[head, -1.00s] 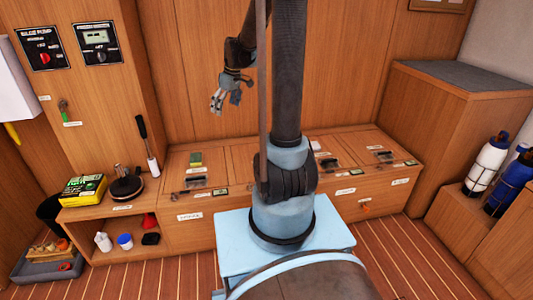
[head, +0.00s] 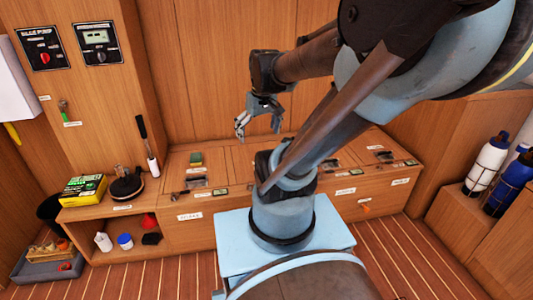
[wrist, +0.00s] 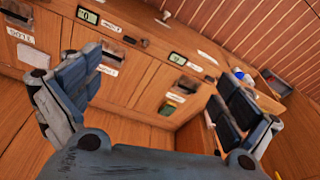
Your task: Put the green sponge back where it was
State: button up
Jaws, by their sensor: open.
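The green sponge (head: 196,159), with a yellowish lower part, lies on the wooden bench top at its left end, behind a dark recessed latch. A small green patch in the wrist view (wrist: 169,108) looks like the same sponge. My gripper (head: 258,122) is open and empty. It hangs above the bench, to the right of the sponge and clear of it. In the wrist view both fingers stand apart, with the bench lids showing between them.
The bench top (head: 232,163) has several lids with latches, labels and small displays. A shelf at left holds a yellow-green box (head: 84,189) and a dark round object (head: 127,186). A grey tray (head: 45,270) sits on the floor. White and blue bottles (head: 487,165) stand at right.

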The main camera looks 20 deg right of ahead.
jog(key=s+d+f+m, duration=0.1)
jog(key=s+f+m, duration=0.1)
jog(key=s+f, duration=0.2)
jog(key=s, duration=0.2)
jog(key=shift+s+d+f+h, duration=0.15)
jog(key=shift+s+d+h, duration=0.1)
jog(key=shift+s+h, duration=0.1)
